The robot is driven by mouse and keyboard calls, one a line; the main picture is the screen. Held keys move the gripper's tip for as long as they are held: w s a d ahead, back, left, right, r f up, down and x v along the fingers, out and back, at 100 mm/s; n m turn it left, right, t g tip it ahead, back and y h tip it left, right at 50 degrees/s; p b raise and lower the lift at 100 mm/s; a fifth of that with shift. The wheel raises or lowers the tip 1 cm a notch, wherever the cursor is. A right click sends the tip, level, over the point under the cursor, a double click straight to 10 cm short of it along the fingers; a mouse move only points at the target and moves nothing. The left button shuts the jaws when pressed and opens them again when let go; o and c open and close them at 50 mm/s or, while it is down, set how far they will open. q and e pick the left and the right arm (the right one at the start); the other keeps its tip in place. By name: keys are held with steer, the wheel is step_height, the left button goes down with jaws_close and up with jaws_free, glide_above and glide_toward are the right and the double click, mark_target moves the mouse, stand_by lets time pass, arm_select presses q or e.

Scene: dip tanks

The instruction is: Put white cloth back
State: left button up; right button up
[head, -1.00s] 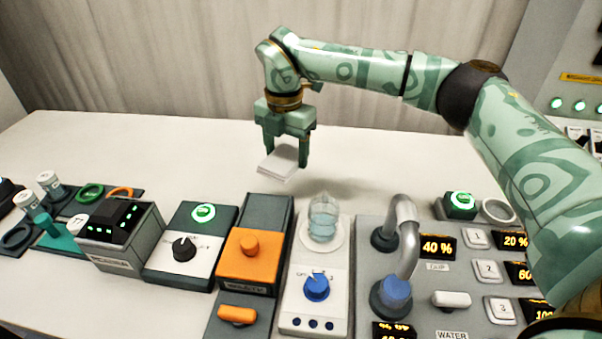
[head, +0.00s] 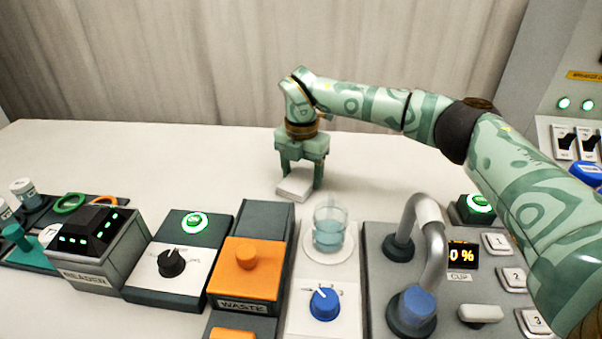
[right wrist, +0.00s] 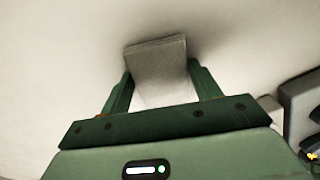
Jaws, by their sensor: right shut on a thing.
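The white cloth (head: 293,190) is a small, flat, folded block. My right gripper (head: 299,182) is shut on it and points down over the bare table behind the stirrer with the beaker. In the right wrist view the cloth (right wrist: 158,65) sits between the two green fingers (right wrist: 157,88), with the pale table beyond it. The cloth is at or just above the table top; I cannot tell whether it touches. My left gripper is not in view.
A glass beaker (head: 329,226) with bluish liquid stands in front of the cloth. Left of it are the orange waste box (head: 247,255), a knob box (head: 172,262) and the reader (head: 88,245). A curved metal tap (head: 433,240) stands right. The table (head: 180,160) behind is clear.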

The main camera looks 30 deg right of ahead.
mark_target(301, 176)
steer(key=shift+f, duration=0.1)
steer(key=o, duration=1)
arm_select(q)
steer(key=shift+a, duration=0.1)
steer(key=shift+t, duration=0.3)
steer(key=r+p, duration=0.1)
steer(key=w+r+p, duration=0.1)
steer(key=p, duration=0.1)
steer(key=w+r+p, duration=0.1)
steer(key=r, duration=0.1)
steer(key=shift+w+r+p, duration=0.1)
steer(key=shift+p, duration=0.2)
arm_select(e)
step_height(301, 176, up, 12)
